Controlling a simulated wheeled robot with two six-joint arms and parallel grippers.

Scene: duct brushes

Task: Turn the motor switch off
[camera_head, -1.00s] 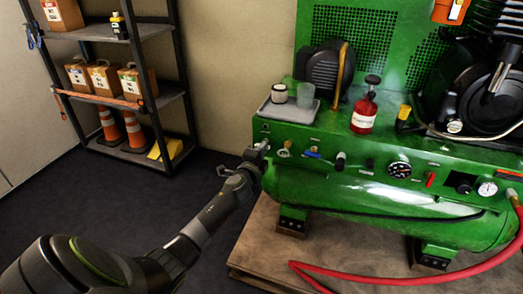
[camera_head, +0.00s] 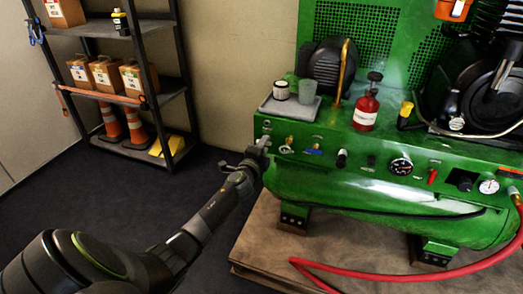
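The green compressor (camera_head: 375,192) has a front panel with a row of small controls. My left gripper (camera_head: 260,150) is at the panel's far left end, right against or just in front of a small light-coloured fitting (camera_head: 265,141). The gripper hides part of that spot, and I cannot tell whether it touches. Its fingers are too small to tell whether they are open or shut. A small black control (camera_head: 371,160) sits mid-panel, and a black knob (camera_head: 342,158) is left of it. I cannot read which control is the motor switch. My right gripper is not in view.
A grey tray (camera_head: 290,112) with cups and a red bottle (camera_head: 366,108) stand on the compressor's ledge. A red hose (camera_head: 400,280) curves over the wooden pallet (camera_head: 262,240). A shelf (camera_head: 150,97) stands at the left, with open floor before it.

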